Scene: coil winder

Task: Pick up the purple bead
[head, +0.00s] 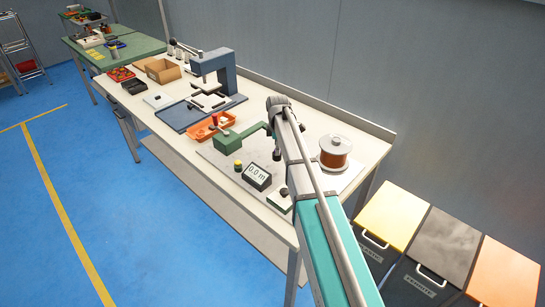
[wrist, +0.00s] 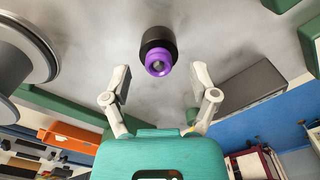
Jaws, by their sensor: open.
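The purple bead (wrist: 158,64) shows in the wrist view as a small ring with a dull centre. It sits against the end of a short black cylinder (wrist: 157,38) on the grey plate. My gripper (wrist: 160,74) is open, with one finger to each side of the bead in the picture. The fingers look apart from it, and nothing is held. I cannot tell how far the bead is beyond the fingertips. In the head view my arm reaches over the bench, and I cannot make out the bead or the fingers.
The bench (head: 184,132) carries a copper wire spool (head: 335,153), a green winder part (head: 238,136), a display (head: 258,176), a yellow-topped button (head: 238,165) and an orange tray (head: 204,135). A blue-grey press (head: 222,75) stands farther back. Bins (head: 390,215) stand at the right.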

